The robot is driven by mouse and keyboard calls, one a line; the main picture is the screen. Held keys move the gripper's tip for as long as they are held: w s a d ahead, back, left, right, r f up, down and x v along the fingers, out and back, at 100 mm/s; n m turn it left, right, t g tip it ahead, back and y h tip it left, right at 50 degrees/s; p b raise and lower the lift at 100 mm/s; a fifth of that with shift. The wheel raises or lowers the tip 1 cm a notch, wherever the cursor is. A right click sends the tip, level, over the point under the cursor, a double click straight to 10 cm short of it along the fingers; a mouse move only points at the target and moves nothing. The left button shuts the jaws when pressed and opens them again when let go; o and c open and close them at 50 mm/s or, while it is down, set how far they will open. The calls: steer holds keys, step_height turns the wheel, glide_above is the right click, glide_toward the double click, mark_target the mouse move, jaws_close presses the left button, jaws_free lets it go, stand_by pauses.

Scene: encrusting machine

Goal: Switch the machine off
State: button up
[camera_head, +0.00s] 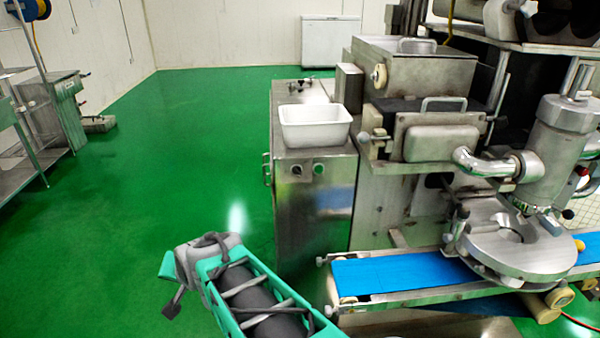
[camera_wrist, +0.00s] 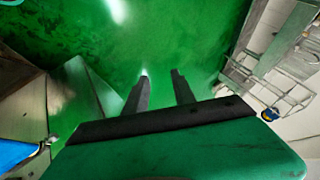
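The encrusting machine (camera_head: 420,150) stands at the right in the head view, with a steel cabinet (camera_head: 312,215) at its left end. Two small round buttons sit side by side high on the cabinet's front: a left button (camera_head: 296,170) and a right button (camera_head: 319,168) that looks dark green. Their exact colours and labels are too small to tell. My gripper (camera_wrist: 160,73) shows in the wrist view with its two dark fingers apart and nothing between them, over green floor. In the head view my arm is low in front of the cabinet, apart from the buttons.
A white tub (camera_head: 315,126) sits on the cabinet top. A blue conveyor belt (camera_head: 400,275) extends along the machine's front, right of my arm. A steel table (camera_head: 55,110) stands at the far left. Green floor (camera_head: 190,130) is clear left of the cabinet.

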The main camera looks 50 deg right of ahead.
steer(key=w+d+r+m+t+h, duration=0.2)
steer(key=d+m, duration=0.5)
steer(key=d, duration=0.3)
steer(key=m+t+h, duration=0.2)
steer(key=m+h, duration=0.8)
steer(key=m, duration=1)
glide_toward(296, 173)
steer(key=p+x, duration=0.1)
steer(key=x, duration=0.7)
steer(key=shift+r+p, duration=0.1)
steer(key=shift+p, duration=0.3)
steer(key=shift+w+d, duration=0.2)
steer(key=shift+d, duration=0.15)
steer(key=shift+c, duration=0.2)
jaws_close()
